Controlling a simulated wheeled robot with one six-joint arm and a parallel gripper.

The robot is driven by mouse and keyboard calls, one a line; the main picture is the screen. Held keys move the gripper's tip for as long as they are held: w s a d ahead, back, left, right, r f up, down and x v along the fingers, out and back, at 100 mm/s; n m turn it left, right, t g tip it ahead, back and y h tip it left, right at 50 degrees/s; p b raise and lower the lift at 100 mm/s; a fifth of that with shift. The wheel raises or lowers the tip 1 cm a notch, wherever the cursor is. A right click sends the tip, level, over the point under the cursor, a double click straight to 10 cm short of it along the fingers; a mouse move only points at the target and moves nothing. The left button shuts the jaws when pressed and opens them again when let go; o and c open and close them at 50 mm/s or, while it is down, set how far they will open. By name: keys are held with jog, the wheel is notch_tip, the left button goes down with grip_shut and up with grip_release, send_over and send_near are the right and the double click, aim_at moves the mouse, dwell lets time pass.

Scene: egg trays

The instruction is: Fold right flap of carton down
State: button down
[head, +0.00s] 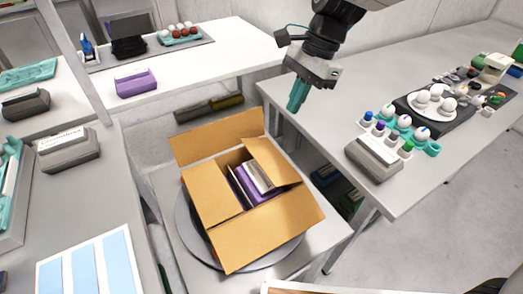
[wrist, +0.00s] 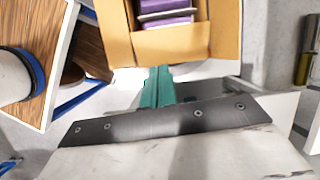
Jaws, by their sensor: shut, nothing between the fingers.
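The open brown carton (head: 232,243) sits on a round grey turntable in the head view. Its back flap (head: 215,137) stands up and outward. Its right flap (head: 270,163) slants over part of the opening. Purple and white items (head: 252,184) show inside. In the wrist view the carton (wrist: 185,42) is at the top, with purple items (wrist: 165,18) inside. My gripper (head: 297,97) has teal fingers, held shut and empty above and behind the carton's right side.
The turntable (head: 182,222) rests on a low white stand between benches. The right bench (head: 420,165) carries a grey block (head: 374,160), a teal egg tray (head: 425,147) and a black tray with eggs. The left bench (head: 85,195) holds a grey box. A purple block (head: 136,84) is on the back bench.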

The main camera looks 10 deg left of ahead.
jog(key=a+f, duration=0.2)
jog(key=a, duration=0.1)
send_near(259, 161)
jog(key=shift+m, duration=0.4)
jog(key=x, duration=0.7)
jog(key=shift+a+r, duration=0.1)
jog(key=shift+s, duration=0.1)
